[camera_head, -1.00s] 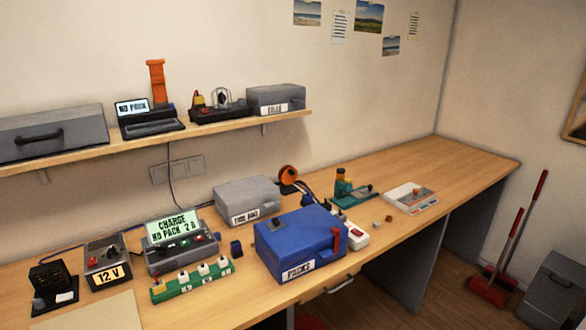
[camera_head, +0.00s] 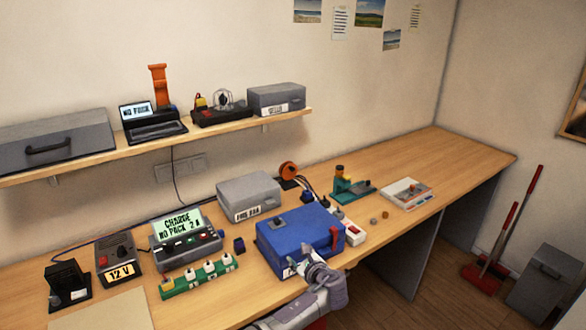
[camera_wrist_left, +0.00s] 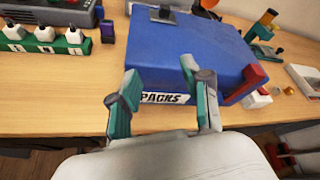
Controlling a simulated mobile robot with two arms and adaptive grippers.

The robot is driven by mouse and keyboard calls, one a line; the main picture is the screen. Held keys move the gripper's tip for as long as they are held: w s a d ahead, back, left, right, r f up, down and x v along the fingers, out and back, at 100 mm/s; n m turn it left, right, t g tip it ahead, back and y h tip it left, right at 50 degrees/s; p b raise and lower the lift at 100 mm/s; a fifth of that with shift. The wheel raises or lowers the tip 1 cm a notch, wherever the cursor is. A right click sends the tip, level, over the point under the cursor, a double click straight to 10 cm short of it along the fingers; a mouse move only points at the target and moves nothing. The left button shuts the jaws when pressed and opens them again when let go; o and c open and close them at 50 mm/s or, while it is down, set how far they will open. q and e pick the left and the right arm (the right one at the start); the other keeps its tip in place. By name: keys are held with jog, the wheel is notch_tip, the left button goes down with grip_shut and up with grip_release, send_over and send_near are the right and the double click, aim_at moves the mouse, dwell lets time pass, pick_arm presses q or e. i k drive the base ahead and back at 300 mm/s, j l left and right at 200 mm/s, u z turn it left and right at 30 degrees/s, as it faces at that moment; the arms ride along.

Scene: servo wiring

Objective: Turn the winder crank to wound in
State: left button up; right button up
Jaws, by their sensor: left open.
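An orange round reel (camera_head: 288,169) on a dark base, which looks like the winder, stands at the back of the bench behind the blue PACKS box (camera_head: 292,232). Its crank is too small to make out, and dark cable runs beside it. In the left wrist view only a bit of orange (camera_wrist_left: 207,4) shows at the top edge. My left gripper (camera_head: 297,267) is open and empty at the front of the blue box, well short of the reel. In the left wrist view its teal fingers (camera_wrist_left: 160,82) stand apart before the box's label. My right gripper is not in view.
A grey box (camera_head: 249,193) stands left of the reel, and a teal device (camera_head: 345,186) right of it. A white power strip (camera_head: 354,234) lies beside the blue box. A green strip with white plugs (camera_head: 198,276) lies left. The bench's far right is clear.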

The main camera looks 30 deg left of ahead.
aim_at(288, 170)
jog(key=i+j, duration=1.15)
jog(key=i, duration=0.15)
